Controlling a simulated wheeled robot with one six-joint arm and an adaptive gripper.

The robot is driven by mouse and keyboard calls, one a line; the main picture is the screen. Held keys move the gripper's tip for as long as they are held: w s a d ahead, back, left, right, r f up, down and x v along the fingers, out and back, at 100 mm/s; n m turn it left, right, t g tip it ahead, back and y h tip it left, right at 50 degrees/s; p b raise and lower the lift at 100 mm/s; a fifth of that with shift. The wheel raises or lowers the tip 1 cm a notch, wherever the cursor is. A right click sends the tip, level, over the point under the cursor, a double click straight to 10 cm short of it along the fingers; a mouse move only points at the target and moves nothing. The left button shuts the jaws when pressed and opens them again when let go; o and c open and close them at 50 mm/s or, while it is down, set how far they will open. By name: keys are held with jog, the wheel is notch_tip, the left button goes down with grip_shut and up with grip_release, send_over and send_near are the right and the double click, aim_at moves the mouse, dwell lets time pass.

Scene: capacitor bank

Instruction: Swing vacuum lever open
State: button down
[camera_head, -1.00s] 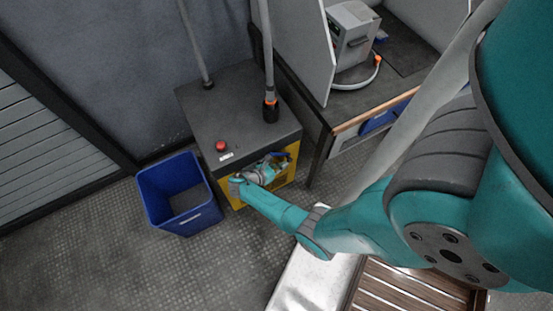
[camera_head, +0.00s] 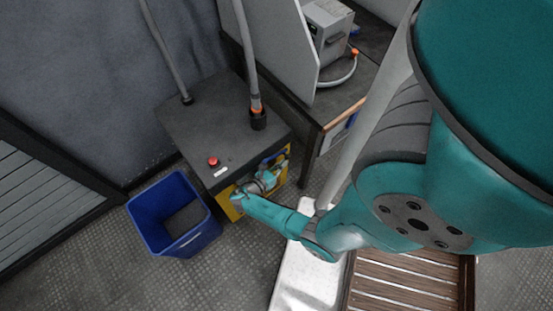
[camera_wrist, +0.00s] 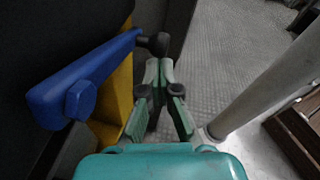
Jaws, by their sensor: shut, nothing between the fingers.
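The vacuum lever is a blue bar (camera_wrist: 85,80) with a hexagonal hub at its left end, at the left of the wrist view. It slants up to the right to a dark knob. In the head view a bit of blue (camera_head: 276,157) shows at the front of the dark-topped, yellow-fronted cabinet (camera_head: 215,125), partly hidden by my gripper. My gripper (camera_wrist: 160,68) is shut and empty, its fingertips beside and just below the lever's knob end. I cannot tell whether they touch it. In the head view my gripper (camera_head: 268,178) is at the cabinet's front.
A blue bin (camera_head: 172,215) stands on the floor left of the cabinet. A red button (camera_head: 213,161) and two upright hoses are on the cabinet top. A workbench (camera_head: 335,120) stands to the right. A pale post (camera_wrist: 262,95) rises right of my gripper. Floor is open front left.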

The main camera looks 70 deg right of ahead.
jog(key=shift+s+d+r+g+h, duration=0.2)
jog(key=shift+d+r+g+h, duration=0.1)
jog(key=shift+r+h, duration=0.3)
jog(key=shift+s+d+r+g+h, duration=0.2)
jog(key=shift+r+g+h, duration=0.15)
jog(key=shift+h, duration=0.35)
jog(key=shift+r, duration=0.15)
jog(key=shift+w+a, duration=0.1)
jog(key=v, duration=1.1)
jog(key=shift+w+a, duration=0.15)
jog(key=shift+a, duration=0.25)
